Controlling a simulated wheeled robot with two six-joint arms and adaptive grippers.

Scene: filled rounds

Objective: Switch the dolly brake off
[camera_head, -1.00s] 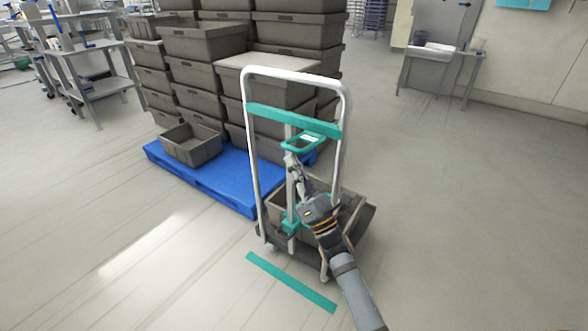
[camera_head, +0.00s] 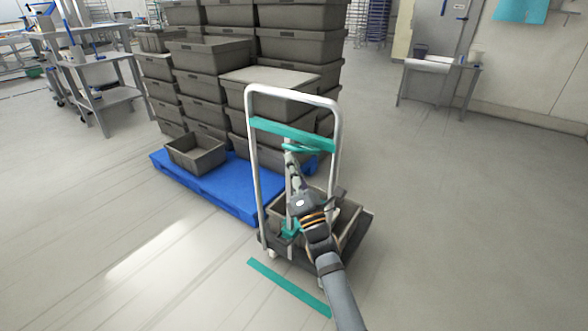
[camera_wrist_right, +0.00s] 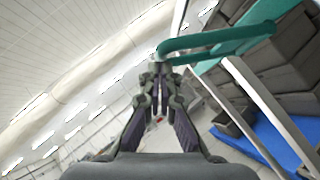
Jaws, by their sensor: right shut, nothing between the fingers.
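The dolly (camera_head: 337,115) has a pale tubular push frame with a teal crossbar (camera_head: 275,129). Below the crossbar is a teal loop-shaped brake handle (camera_head: 315,148), seen nearly edge-on in the head view. In the wrist view the handle (camera_wrist_right: 225,45) runs from the fingertips toward the upper right. My right gripper (camera_head: 290,152) is shut, with its tips at the handle's left end, touching or very close. In the wrist view its fingers (camera_wrist_right: 160,62) are together with nothing between them. The left gripper is not in view.
A grey crate (camera_head: 347,222) sits on the dolly base. A blue pallet (camera_head: 232,199) with stacked grey crates (camera_head: 292,45) stands behind and left. A teal stripe (camera_head: 290,287) marks the floor in front. The floor at the right is clear.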

